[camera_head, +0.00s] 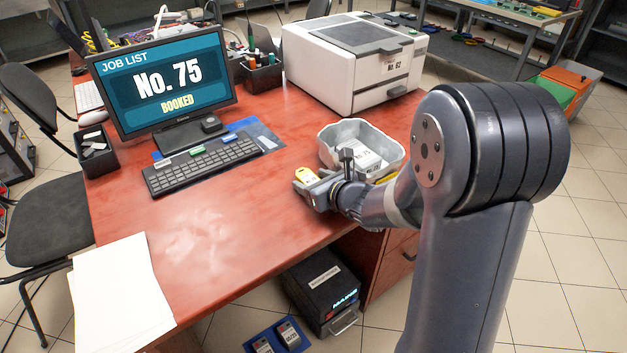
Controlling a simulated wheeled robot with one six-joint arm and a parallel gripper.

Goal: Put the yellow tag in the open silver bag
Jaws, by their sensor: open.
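A yellow tag (306,174) with dark marks shows at the tip of my gripper (309,186), low over the red desk's right part. My gripper is open. I cannot tell whether the tag lies between the fingers or just behind them. A silver open-topped container (334,131) stands just behind and right of my gripper. It looks more like a tray than a bag. A pale packet (370,160) with a printed label lies in it. My wrist and arm hide the container's front part and some of its contents.
A white printer (318,78) stands behind the container. A monitor (165,85) reads "No. 75 BOOKED", with a keyboard (200,165) in front. White paper (118,290) lies at the front left. The desk (210,220) between keyboard and front edge is clear. A dark box (318,285) is on the floor.

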